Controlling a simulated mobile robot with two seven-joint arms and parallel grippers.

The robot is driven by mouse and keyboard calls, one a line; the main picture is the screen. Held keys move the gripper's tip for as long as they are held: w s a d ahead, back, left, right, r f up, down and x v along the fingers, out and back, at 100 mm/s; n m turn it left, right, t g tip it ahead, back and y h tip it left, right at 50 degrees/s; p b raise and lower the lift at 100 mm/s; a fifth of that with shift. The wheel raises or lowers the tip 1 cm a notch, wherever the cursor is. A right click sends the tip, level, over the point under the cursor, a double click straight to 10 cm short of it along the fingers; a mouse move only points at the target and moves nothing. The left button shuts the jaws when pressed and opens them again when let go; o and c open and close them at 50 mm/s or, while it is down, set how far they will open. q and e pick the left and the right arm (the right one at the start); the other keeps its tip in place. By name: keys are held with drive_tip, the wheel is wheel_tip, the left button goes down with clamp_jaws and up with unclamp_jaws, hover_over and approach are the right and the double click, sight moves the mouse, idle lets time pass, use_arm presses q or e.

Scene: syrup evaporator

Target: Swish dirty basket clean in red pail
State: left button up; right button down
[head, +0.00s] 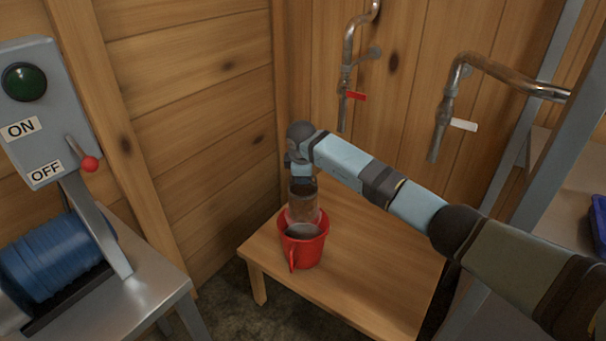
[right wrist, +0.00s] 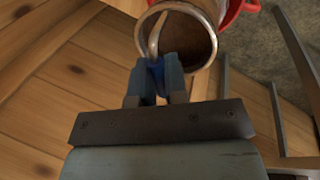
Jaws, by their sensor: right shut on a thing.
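The red pail (head: 304,254) stands on the low wooden table. The basket (head: 303,205), a mesh cylinder, is upright over the pail, with its lower end inside the pail's mouth. My right gripper (head: 302,178) is above the pail, shut on the basket at its upper end. In the right wrist view, the gripper's fingers (right wrist: 158,82) hold the basket's rim or handle, and the basket's round opening (right wrist: 187,40) shows brown inside. The pail's red rim (right wrist: 236,10) shows behind it. The basket's bottom is hidden in the pail. My left gripper is not in view.
The wooden table (head: 365,285) has free room right of the pail. Two pipe taps, one red-tagged (head: 346,95) and one white-tagged (head: 445,120), hang on the wall. A machine with an ON/OFF panel (head: 45,110) and blue drum (head: 55,262) stands left. A grey metal frame (head: 528,125) stands right.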

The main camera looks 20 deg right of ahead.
sight(303, 188)
wheel_tip(303, 188, down, 2)
drive_tip(key=shift+f+b, duration=0.1)
drive_tip(key=shift+b, duration=0.55)
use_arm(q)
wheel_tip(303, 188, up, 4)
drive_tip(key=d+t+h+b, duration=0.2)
use_arm(e)
wheel_tip(303, 188, down, 3)
drive_tip(key=shift+f, duration=0.55)
drive_tip(key=shift+f+b, duration=0.45)
drive_tip(key=shift+f, duration=0.4)
use_arm(q)
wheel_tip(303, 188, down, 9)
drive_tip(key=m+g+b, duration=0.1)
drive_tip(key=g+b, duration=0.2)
drive_tip(key=b, duration=0.2)
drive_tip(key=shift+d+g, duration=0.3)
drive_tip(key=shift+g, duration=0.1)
use_arm(e)
drive_tip(key=shift+f, duration=4.95)
